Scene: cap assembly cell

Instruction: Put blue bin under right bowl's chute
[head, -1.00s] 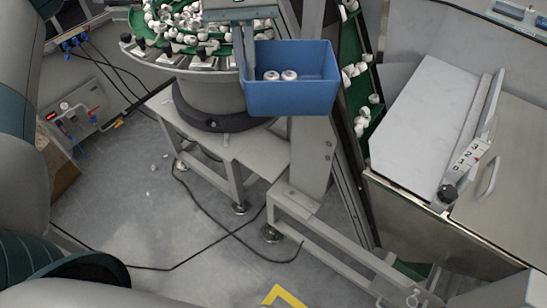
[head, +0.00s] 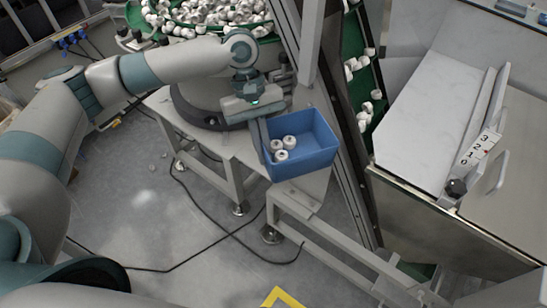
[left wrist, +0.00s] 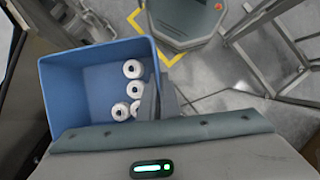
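The blue bin (head: 318,140) is near the middle of the head view, with three white caps (head: 281,155) showing inside. My left gripper (head: 264,138) comes in from the left and is shut on the bin's left wall. The bin hangs tilted in front of the bowl stand. In the left wrist view the bin (left wrist: 85,72) fills the left side, with several white caps (left wrist: 132,69) in it; the gripper's fingers (left wrist: 158,100) are at its right wall. A feeder bowl (head: 215,22) full of white caps is at the top, partly cut off. I cannot make out its chute. My right gripper is not in view.
A grey stand (head: 215,150) with legs is beneath the bowl. A green conveyor (head: 352,50) with caps runs right of a post. A cabinet with a pale slab (head: 425,110) is at the right. Cables cross the open floor (head: 150,225); a yellow marking (head: 285,298) is at the bottom.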

